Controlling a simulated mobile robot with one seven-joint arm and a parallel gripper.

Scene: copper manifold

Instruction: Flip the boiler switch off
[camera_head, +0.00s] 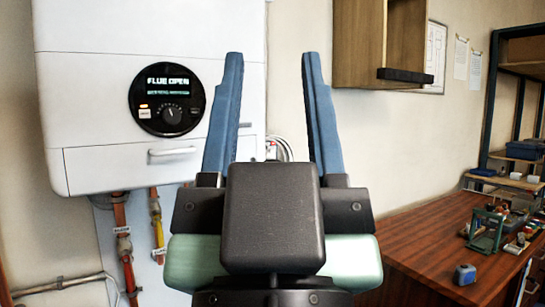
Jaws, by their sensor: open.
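The white boiler (95,60) hangs on the wall at the left. The switch's exact position is too small to read. My gripper (272,56) is open and empty, its two blue fingers pointing up and apart in the middle of the view. The left finger overlaps the boiler's right part in the picture, to the right of the panel. The panel is not covered.
A handle (172,151) sticks out below the panel. Labelled pipes (124,245) run down under the boiler. A wooden wall cabinet (360,45) hangs at the upper right. A brown workbench (425,240) with small tools and a blue shelf rack (490,100) stand at the right.

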